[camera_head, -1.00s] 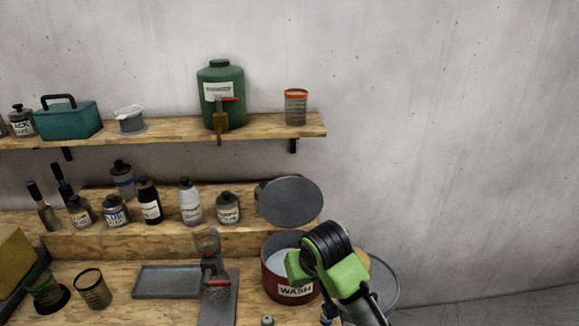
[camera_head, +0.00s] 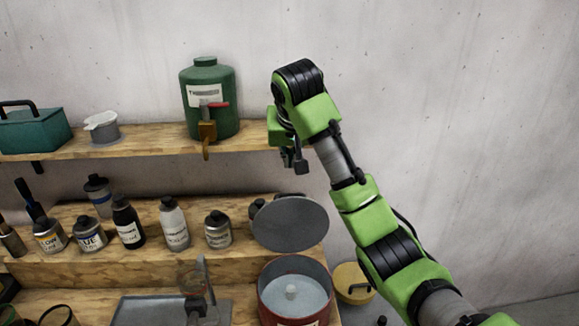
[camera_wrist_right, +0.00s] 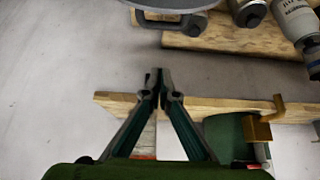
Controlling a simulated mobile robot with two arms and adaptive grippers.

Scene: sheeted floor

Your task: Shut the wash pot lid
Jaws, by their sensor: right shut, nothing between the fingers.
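The red wash pot (camera_head: 297,318) stands on the bench with its mouth open and pale liquid inside. Its round grey lid (camera_head: 290,224) stands raised behind the mouth, tilted up on the hinge side. My right gripper (camera_head: 299,165) is above the lid, near the shelf's right end, apart from the lid. In the right wrist view its fingers (camera_wrist_right: 162,82) are together and empty, and the lid's edge (camera_wrist_right: 180,4) with a dark handle-like part shows at the top. My left gripper is not in view.
The upper shelf (camera_head: 150,143) carries a green canister (camera_head: 207,115) with a tap, left of my right gripper. Several bottles stand on the step left of the lid. A yellow round container (camera_head: 352,283) is right of the pot. The wall area at right is clear.

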